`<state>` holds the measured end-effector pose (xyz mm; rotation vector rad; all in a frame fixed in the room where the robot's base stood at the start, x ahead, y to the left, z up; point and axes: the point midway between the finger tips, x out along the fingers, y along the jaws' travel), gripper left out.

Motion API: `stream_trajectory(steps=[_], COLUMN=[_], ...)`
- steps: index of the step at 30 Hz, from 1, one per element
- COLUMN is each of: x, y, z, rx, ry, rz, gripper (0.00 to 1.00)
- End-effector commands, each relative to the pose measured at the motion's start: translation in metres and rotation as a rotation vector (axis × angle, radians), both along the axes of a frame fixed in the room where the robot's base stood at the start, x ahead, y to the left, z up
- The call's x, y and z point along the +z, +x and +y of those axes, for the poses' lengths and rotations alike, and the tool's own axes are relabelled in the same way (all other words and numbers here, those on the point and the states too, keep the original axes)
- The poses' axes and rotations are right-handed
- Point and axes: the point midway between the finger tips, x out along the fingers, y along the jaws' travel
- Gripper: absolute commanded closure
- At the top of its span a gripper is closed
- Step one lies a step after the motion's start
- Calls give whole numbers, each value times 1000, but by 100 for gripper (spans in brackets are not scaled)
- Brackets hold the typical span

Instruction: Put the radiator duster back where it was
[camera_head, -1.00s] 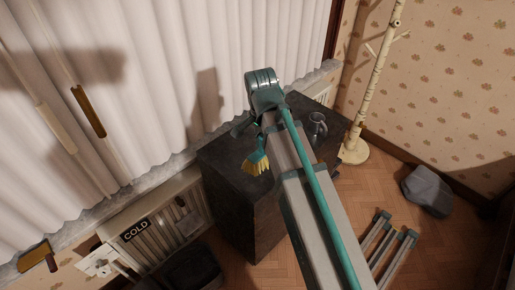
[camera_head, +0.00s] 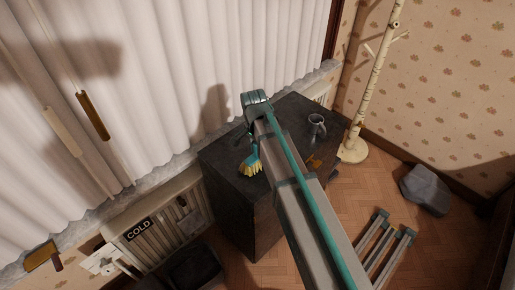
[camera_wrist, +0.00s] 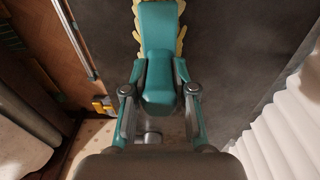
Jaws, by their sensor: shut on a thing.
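The radiator duster (camera_head: 250,168) has a teal handle and yellow bristles. In the head view it hangs bristles down over the left part of the dark cabinet's top (camera_head: 225,155); I cannot tell whether the bristles touch it. In the wrist view the duster (camera_wrist: 160,35) lies between the fingers of my gripper (camera_wrist: 158,75), which is shut on its teal handle. The bristles point away from the wrist, over a dark surface. In the head view my arm hides most of the gripper.
A grey metal mug (camera_head: 317,127) and a small orange thing (camera_head: 314,161) are on the cabinet's right side. White curtains (camera_head: 170,70) hang behind. A radiator (camera_head: 160,230) with a COLD sign stands left. A pale coat stand (camera_head: 369,90) stands right. The cabinet's front top is clear.

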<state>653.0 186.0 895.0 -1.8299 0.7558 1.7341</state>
Motion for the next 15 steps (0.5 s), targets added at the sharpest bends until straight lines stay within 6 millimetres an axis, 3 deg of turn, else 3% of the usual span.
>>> stream_trajectory(steps=[13,14,15], x=[-8,-8,-7], y=[0,0,0], z=[0,0,0], rx=[0,0,0], ry=[1,0,0], rz=[-1,-1,-1], gripper=[100,73,66])
